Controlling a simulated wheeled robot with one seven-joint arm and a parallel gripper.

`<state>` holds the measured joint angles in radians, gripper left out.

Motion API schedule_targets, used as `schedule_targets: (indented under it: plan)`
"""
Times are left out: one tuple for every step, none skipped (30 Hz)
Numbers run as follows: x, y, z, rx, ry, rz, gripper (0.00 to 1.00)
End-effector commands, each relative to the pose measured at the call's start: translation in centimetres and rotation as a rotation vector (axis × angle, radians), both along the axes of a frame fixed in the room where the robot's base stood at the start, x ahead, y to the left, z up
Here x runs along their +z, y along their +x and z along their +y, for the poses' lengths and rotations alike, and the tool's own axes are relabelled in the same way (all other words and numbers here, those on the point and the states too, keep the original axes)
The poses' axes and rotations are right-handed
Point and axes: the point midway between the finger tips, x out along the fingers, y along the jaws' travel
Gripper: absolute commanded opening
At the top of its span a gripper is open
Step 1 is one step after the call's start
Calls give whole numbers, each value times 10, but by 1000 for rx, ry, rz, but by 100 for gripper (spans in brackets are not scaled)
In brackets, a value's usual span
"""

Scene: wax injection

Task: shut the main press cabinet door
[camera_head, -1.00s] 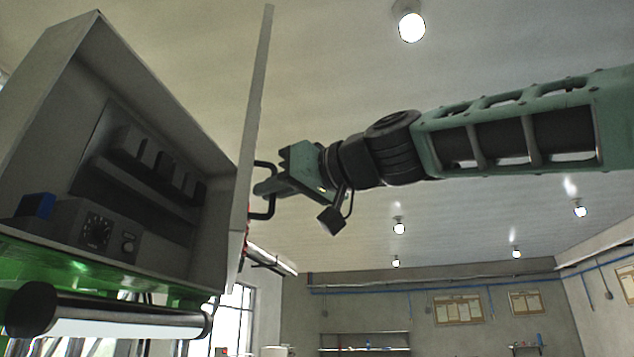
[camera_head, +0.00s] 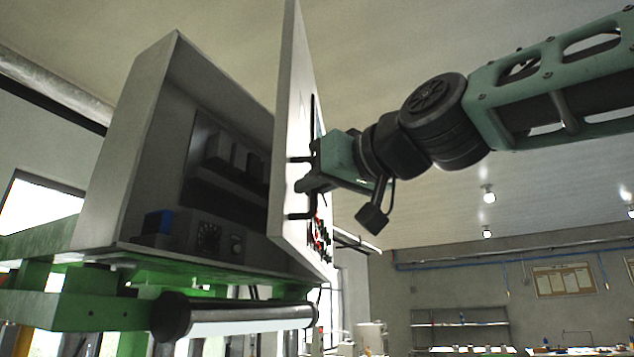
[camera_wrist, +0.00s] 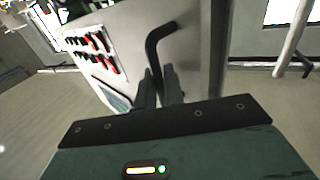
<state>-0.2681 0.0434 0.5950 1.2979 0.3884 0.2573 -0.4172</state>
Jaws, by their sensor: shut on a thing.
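The press cabinet (camera_head: 128,150) is a grey box with an open front at the left in the head view. Its door (camera_head: 290,130) stands partly open, seen nearly edge-on, hinged on the cabinet's right side. My gripper (camera_head: 308,186) is at the outer face of the door, shut on the black door handle (camera_head: 300,216). In the wrist view the handle (camera_wrist: 152,50) runs down between the fingers of my gripper (camera_wrist: 160,95), and the door (camera_wrist: 190,50) fills the middle behind it. Part of the handle is hidden by the fingers.
Inside the cabinet are dark modules, a blue block (camera_head: 158,221) and a dial (camera_head: 208,238). A green frame (camera_head: 60,305) and a roller (camera_head: 240,313) lie below it. Red and black controls (camera_wrist: 95,50) sit on the door's outer face. A shelf (camera_head: 460,325) stands far back right.

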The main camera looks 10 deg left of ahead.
Motion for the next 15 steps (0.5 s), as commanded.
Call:
schedule_targets:
  plan:
    - [0,1,-1,-2,1,-2,0]
    - [0,1,-1,-2,1,-2,0]
    - [0,1,-1,-2,1,-2,18]
    - [0,1,-1,-2,1,-2,24]
    - [0,1,-1,-2,0,-1,24]
    - [0,1,-1,-2,0,-1,24]
    - [0,1,-1,-2,0,-1,24]
    - [0,1,-1,-2,0,-1,24]
    - [0,1,-1,-2,1,-1,24]
    - [0,1,-1,-1,1,-1,24]
    - [0,1,-1,-1,1,-1,24]
    - [0,1,0,-1,0,0,24]
    - [0,1,0,-1,0,0,24]
    - [0,1,0,-1,0,0,24]
    - [0,1,-1,-1,0,0,24]
